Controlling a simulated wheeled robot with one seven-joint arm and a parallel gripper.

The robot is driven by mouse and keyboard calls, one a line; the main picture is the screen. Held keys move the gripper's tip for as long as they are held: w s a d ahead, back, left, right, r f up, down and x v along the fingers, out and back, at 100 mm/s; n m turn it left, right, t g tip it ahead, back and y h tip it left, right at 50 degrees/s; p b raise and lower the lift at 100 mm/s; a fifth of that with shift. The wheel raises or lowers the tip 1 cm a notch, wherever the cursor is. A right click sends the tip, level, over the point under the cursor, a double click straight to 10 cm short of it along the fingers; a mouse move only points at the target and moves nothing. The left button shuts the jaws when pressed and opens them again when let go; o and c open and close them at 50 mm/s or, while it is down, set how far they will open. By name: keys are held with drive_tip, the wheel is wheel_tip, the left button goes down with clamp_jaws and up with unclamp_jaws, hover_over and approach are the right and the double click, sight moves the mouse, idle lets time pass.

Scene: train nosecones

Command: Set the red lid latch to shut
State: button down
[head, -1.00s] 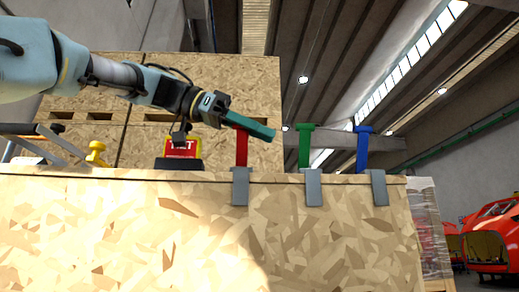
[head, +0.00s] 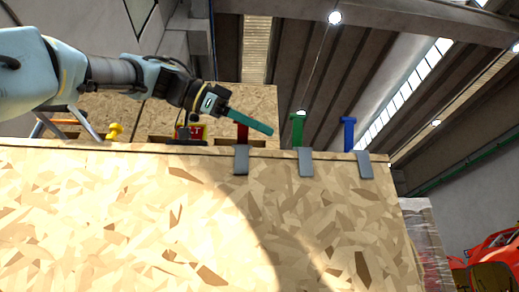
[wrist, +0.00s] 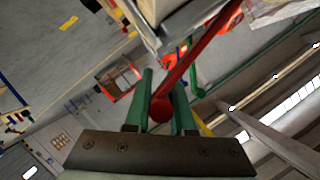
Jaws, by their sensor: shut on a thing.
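The red lid latch (head: 242,132) stands up from a grey bracket (head: 241,160) on the top edge of the wooden crate. My gripper (head: 248,121) is at its upper end, and its teal fingers cross the lever and hide its top in the head view. In the wrist view, the long red lever (wrist: 187,65) runs down between my two fingers (wrist: 160,98), with its rounded end near the palm. My gripper is shut on the red latch.
A green latch (head: 298,130) and a blue latch (head: 349,133) stand upright to the right on the same crate (head: 150,210).

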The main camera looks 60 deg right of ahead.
idle(0.4)
drive_tip(key=c, duration=0.8)
unclamp_jaws()
drive_tip(key=shift+o, duration=0.2)
drive_tip(key=v, duration=1)
drive_tip(key=shift+w+a, duration=0.25)
drive_tip(key=shift+a, duration=0.1)
